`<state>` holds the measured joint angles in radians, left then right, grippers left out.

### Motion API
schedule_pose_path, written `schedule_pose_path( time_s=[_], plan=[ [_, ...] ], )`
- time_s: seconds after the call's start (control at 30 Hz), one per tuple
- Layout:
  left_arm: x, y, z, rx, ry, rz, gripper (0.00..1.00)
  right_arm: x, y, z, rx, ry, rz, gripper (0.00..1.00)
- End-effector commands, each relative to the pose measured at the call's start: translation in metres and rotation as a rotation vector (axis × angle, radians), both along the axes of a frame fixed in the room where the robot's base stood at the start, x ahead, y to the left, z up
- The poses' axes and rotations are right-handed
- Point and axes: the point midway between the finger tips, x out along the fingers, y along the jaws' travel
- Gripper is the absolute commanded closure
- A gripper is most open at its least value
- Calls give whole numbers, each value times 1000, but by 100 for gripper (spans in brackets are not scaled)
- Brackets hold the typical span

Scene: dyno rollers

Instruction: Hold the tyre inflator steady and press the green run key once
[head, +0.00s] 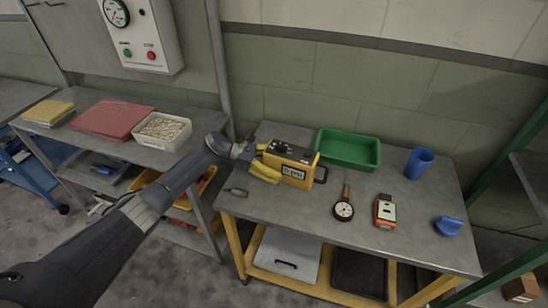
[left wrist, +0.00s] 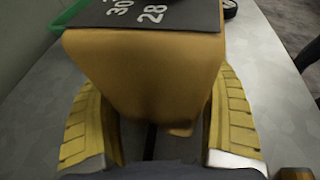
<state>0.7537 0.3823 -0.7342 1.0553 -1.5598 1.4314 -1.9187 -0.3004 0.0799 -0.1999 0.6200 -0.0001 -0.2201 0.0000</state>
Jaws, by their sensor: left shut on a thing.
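The tyre inflator (head: 296,173) is a yellow box with a dark top panel and a small display. It stands upright on the left part of the grey workbench. My left gripper (head: 264,161) is shut on its left end, with one yellow finger on each side. In the left wrist view the inflator's yellow body (left wrist: 145,75) sits between the two fingers, and white numbers show on its dark top. I cannot make out a green key on the inflator. My right gripper is not in view.
On the workbench (head: 395,228) are a green tray (head: 348,163), a blue cup (head: 418,163), a round gauge (head: 344,210), a red-and-white device (head: 385,212) and a blue item (head: 449,225). A wall panel (head: 158,28) has green and red buttons.

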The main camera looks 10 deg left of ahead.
Motion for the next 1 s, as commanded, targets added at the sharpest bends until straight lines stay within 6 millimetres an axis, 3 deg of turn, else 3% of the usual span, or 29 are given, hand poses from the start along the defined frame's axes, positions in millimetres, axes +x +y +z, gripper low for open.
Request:
schedule_pose_path(
  time_s=[0.07, 0.4, 1.0],
  plan=[
    [1, 0, 0, 1, -3, 1, 33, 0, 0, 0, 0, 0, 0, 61],
    [1, 1, 0, 2, -3, 2, 34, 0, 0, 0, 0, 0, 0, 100],
    [1, 1, 0, 2, -4, 3, 34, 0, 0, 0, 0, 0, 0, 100]
  ],
)
